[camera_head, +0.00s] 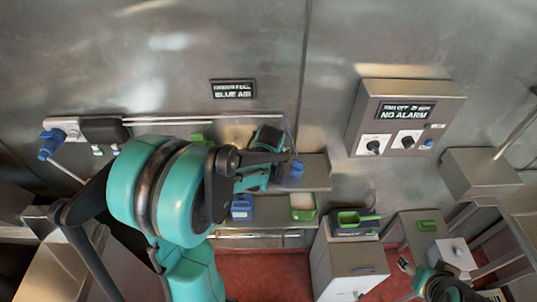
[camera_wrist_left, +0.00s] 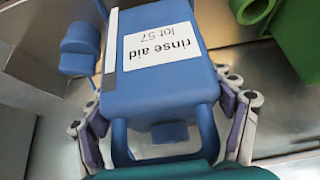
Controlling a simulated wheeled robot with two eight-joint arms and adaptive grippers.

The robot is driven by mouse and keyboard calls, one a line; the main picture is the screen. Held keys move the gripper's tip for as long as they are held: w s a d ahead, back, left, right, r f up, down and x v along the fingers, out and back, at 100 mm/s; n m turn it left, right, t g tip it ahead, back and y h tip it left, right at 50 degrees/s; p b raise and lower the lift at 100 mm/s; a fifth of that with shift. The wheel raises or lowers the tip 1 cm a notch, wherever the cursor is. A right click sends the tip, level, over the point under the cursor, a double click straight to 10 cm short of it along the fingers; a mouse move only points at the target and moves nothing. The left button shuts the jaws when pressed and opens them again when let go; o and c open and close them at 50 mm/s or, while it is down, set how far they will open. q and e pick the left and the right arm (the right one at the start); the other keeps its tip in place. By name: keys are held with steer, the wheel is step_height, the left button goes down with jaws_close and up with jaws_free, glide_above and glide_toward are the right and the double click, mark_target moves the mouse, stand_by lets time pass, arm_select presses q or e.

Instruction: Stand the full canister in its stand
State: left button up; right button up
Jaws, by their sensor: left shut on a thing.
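A blue canister (camera_wrist_left: 165,60) with a white label reading "rinse aid lot 57" fills the middle of the left wrist view, its print upside down. My left gripper (camera_wrist_left: 165,132) is shut on its handle end, a finger on each side. In the head view my left gripper (camera_head: 275,168) is over the wall shelf, and my arm hides most of the held canister. I cannot make out the stand for sure. A blue box (camera_head: 242,207) with a pale label sits lower, below the gripper. My right gripper (camera_head: 407,266) is low at the right, too small to read.
A green-rimmed tray (camera_head: 303,206) and a green-and-dark tray (camera_head: 357,220) lie to the right. A blue nozzle (camera_head: 296,169) is right beside the left gripper. An alarm box (camera_head: 405,118) is on the wall. Green things (camera_wrist_left: 290,30) are close by in the wrist view.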

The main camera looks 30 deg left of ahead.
arm_select(q)
steer(key=shift+f, duration=0.2)
steer(key=shift+f+b, duration=0.7)
steer(key=shift+b, duration=0.15)
steer(key=shift+f, duration=0.2)
steer(key=o, duration=1.8)
steer(key=shift+r, duration=0.1)
steer(key=shift+o, duration=0.2)
steer(key=c, duration=0.3)
